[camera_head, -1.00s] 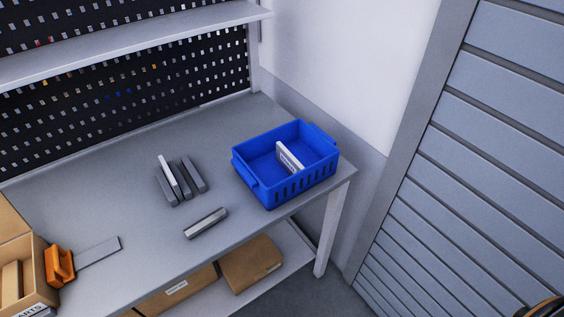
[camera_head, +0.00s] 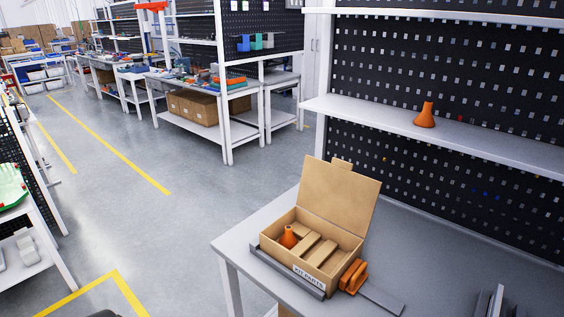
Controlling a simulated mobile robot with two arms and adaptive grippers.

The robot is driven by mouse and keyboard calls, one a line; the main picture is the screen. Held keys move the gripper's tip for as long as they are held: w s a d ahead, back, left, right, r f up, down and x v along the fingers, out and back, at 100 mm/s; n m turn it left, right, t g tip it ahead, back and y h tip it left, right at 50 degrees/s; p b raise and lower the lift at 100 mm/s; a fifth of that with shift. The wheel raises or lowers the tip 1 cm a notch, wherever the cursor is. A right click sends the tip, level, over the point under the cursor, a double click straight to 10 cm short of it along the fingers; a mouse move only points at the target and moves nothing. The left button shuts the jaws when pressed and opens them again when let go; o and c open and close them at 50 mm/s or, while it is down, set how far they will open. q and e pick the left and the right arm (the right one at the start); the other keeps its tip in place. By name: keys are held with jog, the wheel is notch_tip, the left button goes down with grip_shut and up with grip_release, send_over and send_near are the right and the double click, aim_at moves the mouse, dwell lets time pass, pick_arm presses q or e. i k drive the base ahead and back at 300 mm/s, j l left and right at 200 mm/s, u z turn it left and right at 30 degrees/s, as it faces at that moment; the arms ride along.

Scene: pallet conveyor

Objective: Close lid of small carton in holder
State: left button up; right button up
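The small carton (camera_head: 306,270) stands on the grey workbench with its lid (camera_head: 341,197) open, raised upright and leaning back. A small tab sticks up from the lid's top edge. Inside lie an orange cone-shaped part (camera_head: 289,238) at the left and brown cardboard pieces (camera_head: 318,251). A grey holder bar (camera_head: 286,272) runs along the carton's front, and an orange clamp-like block (camera_head: 353,276) with a flat grey strip (camera_head: 382,298) sits at its right side. Neither of my grippers shows in this view.
The workbench (camera_head: 257,222) is clear left of the carton. A shelf (camera_head: 460,138) with another orange cone-shaped part (camera_head: 425,115) hangs behind, before a black pegboard. Grey upright plates (camera_head: 489,302) stand at the bottom right. Open floor lies left.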

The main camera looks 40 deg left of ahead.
aim_at(347, 199)
jog(key=u, duration=0.9)
